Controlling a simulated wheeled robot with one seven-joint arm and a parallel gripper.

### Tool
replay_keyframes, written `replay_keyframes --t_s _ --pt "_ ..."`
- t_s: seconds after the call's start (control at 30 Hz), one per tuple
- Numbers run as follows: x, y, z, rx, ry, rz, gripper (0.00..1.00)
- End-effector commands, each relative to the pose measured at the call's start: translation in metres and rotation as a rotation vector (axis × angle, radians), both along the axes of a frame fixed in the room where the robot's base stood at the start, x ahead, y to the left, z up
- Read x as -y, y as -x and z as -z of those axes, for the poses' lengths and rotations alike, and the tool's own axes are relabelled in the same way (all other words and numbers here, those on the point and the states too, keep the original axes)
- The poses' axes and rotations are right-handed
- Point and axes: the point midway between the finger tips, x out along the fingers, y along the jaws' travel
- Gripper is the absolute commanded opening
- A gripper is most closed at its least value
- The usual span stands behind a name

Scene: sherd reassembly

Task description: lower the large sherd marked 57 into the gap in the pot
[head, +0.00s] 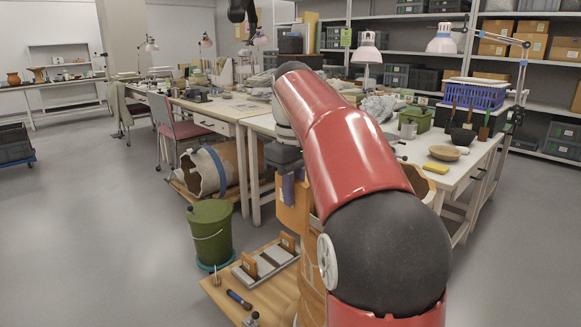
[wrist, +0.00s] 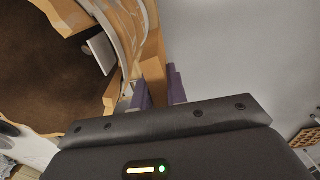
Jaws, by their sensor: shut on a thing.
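My gripper (head: 289,190), with purple fingers, points down and is shut on an orange-brown sherd (head: 292,217). In the wrist view the sherd (wrist: 152,68) is seen edge-on between the fingers (wrist: 159,88). No number shows on it. The large orange-brown pot (head: 311,290) stands mostly behind my red arm; part of its rim (head: 416,184) shows to the right of the arm. In the wrist view its curved wall (wrist: 127,25) and dark brown inside lie to the left, close beside the sherd. I cannot tell whether they touch. The gap's edges are mostly hidden.
A low wooden board (head: 222,298) with grey blocks and small tools lies by the pot. A green bucket (head: 211,234) stands to its left. Behind are worktables (head: 245,112) and a big broken jar (head: 212,169) on its side.

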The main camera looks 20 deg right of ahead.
Motion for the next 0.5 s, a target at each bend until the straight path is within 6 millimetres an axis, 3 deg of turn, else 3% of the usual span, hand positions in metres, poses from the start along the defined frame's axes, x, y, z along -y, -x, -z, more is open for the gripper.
replay_keyframes --t_s 0.1,0.2,0.5 --pt "-0.001 0.018 -0.028 0.003 0.001 -0.022 0.0" --pt "-0.002 0.024 -0.037 0.0 0.0 -0.033 0.0" --pt "0.012 0.021 -0.027 -0.002 0.0 -0.034 0.0"
